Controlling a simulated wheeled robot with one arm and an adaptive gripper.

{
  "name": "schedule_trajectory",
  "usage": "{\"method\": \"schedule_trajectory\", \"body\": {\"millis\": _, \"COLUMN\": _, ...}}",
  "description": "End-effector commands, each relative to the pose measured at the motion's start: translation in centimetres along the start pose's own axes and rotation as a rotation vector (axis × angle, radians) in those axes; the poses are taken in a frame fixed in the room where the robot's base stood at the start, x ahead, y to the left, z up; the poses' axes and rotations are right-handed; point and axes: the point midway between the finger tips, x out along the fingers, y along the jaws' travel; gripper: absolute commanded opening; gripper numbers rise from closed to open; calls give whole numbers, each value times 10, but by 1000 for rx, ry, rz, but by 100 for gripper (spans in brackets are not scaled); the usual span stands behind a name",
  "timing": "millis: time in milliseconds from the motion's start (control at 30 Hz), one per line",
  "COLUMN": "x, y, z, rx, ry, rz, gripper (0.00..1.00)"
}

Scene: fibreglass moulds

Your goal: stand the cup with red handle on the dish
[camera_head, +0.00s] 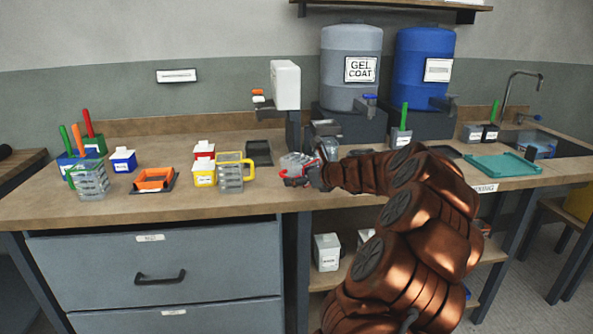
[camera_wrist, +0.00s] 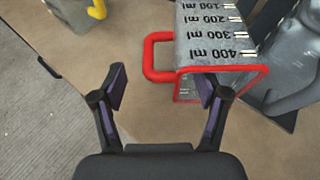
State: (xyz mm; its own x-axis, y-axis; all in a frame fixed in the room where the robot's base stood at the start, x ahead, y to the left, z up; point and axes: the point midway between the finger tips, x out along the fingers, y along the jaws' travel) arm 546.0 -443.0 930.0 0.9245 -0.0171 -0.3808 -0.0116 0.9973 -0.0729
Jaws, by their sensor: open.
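The cup with red handle (camera_wrist: 215,40) is a grey, see-through measuring cup with ml marks, in the upper right of the wrist view. Its red handle (camera_wrist: 150,62) points left. My gripper (camera_wrist: 162,88) is open, with the handle just beyond the gap between its fingertips and the right finger close to the cup's red edge. In the head view the cup (camera_head: 293,163) is near the bench front, partly hidden by my gripper (camera_head: 311,176). I cannot tell surely which thing is the dish; a dark, shallow square tray (camera_head: 259,151) lies behind the cup to the left.
A measuring cup with yellow handle (camera_head: 230,176) and a yellow box (camera_head: 204,176) stand to the left. Farther left are an orange frame (camera_head: 154,179) and a cup with green handle (camera_head: 89,181). A white-headed stand (camera_head: 286,85) rises behind. A teal tray (camera_head: 503,165) lies right.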

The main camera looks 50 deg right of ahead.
Motion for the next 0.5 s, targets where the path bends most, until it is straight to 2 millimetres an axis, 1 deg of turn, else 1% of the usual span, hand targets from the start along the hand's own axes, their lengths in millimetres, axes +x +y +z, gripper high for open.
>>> {"method": "schedule_trajectory", "body": {"millis": 167, "x": 15, "y": 0, "z": -2, "rx": -1, "ry": 2, "rz": 2, "gripper": 74}}
{"method": "schedule_trajectory", "body": {"millis": 400, "x": 45, "y": -1, "z": -1, "rx": -1, "ry": 2, "rz": 2, "gripper": 74}}
{"method": "schedule_trajectory", "body": {"millis": 500, "x": 51, "y": -2, "z": -1, "rx": 0, "ry": 1, "rz": 1, "gripper": 74}}
